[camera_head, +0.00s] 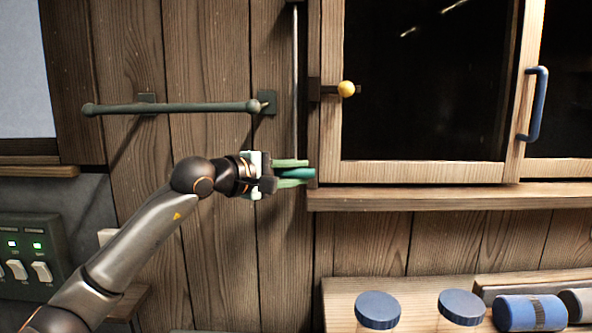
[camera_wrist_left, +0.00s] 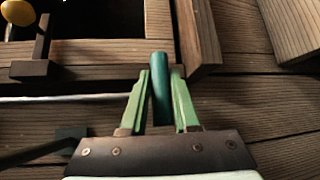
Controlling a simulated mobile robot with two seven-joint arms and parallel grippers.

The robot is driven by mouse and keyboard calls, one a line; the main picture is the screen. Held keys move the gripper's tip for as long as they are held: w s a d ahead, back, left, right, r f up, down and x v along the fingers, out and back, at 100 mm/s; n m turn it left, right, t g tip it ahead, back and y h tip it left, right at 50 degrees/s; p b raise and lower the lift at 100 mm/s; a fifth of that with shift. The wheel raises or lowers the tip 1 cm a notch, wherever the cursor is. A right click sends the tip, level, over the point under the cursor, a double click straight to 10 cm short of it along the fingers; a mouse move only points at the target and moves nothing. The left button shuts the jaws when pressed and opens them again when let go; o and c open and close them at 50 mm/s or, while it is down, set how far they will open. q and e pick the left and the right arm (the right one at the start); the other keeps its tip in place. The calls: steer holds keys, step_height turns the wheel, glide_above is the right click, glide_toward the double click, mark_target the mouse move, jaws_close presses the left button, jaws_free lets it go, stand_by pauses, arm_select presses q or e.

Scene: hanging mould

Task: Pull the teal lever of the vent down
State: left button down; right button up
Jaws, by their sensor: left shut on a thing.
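The teal lever (camera_head: 297,172) is at the lower end of a thin pale rod, beside the left edge of the window frame. My left gripper (camera_head: 293,172) is shut on the lever, with its green fingers above and below it. In the left wrist view the lever (camera_wrist_left: 160,90) stands between the two fingers (camera_wrist_left: 161,95), its end reaching past their tips. The vent itself cannot be made out. My right gripper is in neither view.
A dark green rail (camera_head: 175,108) is on the wall above my left arm. A yellow knob (camera_head: 346,89) and a blue handle (camera_head: 538,104) are on the window. A wooden sill (camera_head: 450,197) juts out right of the gripper. Blue-lidded jars (camera_head: 378,309) stand below.

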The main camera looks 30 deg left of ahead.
arm_select(q)
steer(key=c, duration=0.7)
jaws_free()
steer(key=shift+w+a+r, duration=0.1)
steer(key=shift+a+r, duration=0.05)
steer(key=shift+a, duration=0.05)
steer(key=shift+b+v, duration=1.5)
steer(key=shift+v, duration=4.8)
steer(key=shift+d, duration=0.15)
